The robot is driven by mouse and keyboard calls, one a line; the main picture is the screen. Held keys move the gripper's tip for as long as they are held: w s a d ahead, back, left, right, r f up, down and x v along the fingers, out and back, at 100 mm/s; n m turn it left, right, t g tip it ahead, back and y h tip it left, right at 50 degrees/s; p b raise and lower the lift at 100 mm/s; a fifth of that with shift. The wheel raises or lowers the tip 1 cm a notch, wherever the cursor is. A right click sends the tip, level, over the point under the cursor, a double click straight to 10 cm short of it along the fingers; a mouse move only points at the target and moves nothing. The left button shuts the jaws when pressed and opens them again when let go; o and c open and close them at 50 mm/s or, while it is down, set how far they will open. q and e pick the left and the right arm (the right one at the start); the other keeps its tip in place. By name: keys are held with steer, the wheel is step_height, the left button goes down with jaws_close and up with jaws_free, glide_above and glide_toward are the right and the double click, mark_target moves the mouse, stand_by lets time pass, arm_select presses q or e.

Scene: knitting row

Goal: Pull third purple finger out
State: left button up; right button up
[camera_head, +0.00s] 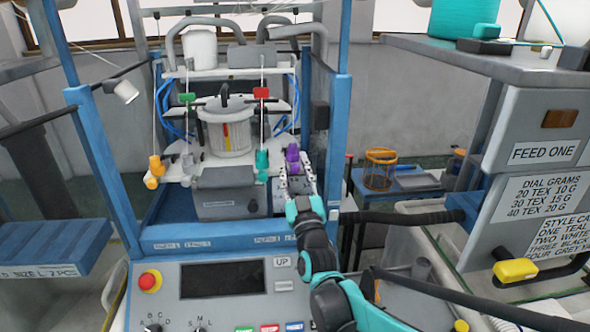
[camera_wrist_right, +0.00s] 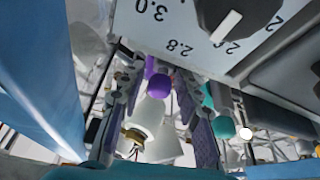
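A purple finger (camera_head: 292,153) shows at the right side of the knitting machine, just beyond my right gripper (camera_head: 298,178). In the right wrist view, the purple finger (camera_wrist_right: 158,82) has a rounded tip and appears between the two spread jaws of my right gripper (camera_wrist_right: 155,135). Gaps show on both sides of it, and the gripper is open and empty. How far the jaws reach along the finger I cannot tell. Only one purple finger shows clearly. My left gripper is in neither view.
A teal finger (camera_head: 262,161) is close left of the purple one; it also shows in the wrist view (camera_wrist_right: 223,122), just right of a jaw. A blue post (camera_head: 340,125) stands to the right. The control panel (camera_head: 225,278) lies in front, with a red button (camera_head: 150,280).

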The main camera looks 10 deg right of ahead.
jaws_close()
steer(key=shift+s+p, duration=0.45)
steer(key=shift+s, duration=1.2)
steer(key=shift+w+f, duration=0.1)
steer(key=o, duration=0.5)
jaws_free()
steer(key=a+v, duration=0.1)
steer(key=v, duration=1.1)
steer(key=shift+d, duration=0.45)
